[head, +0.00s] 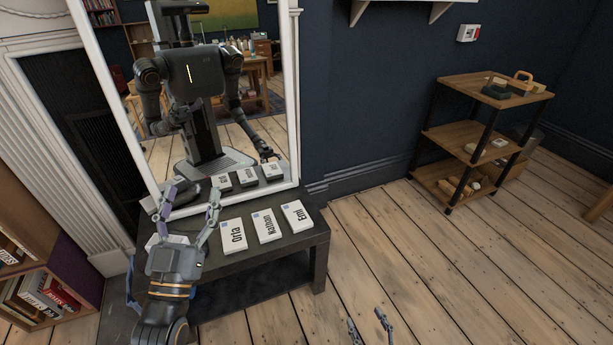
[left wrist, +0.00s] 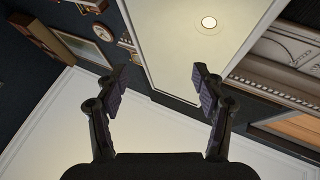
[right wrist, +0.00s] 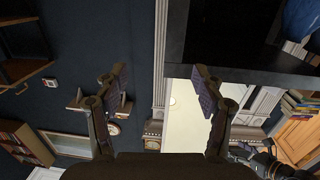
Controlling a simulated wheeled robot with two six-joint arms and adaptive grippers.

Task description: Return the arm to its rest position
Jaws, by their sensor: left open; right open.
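My left gripper (head: 188,207) is open over the left end of the dark low table (head: 318,238), in front of the mirror. Its spread, empty fingers also show in the left wrist view (left wrist: 160,86). My right gripper (head: 368,323) is low at the bottom edge of the head view, over the floor right of the table. In the right wrist view (right wrist: 161,86) its fingers are spread with nothing between them. White name cards reading Orla (head: 233,235), Nathan (head: 267,225) and Emi (head: 297,213) lie on the table. A pale piece behind my left gripper is partly hidden.
A large white-framed mirror (head: 293,100) stands behind the table and reflects my body. A bookcase (head: 50,262) stands close at the left. A three-tier wooden shelf cart (head: 472,139) stands at the right. The wooden floor (head: 420,255) between table and cart is clear.

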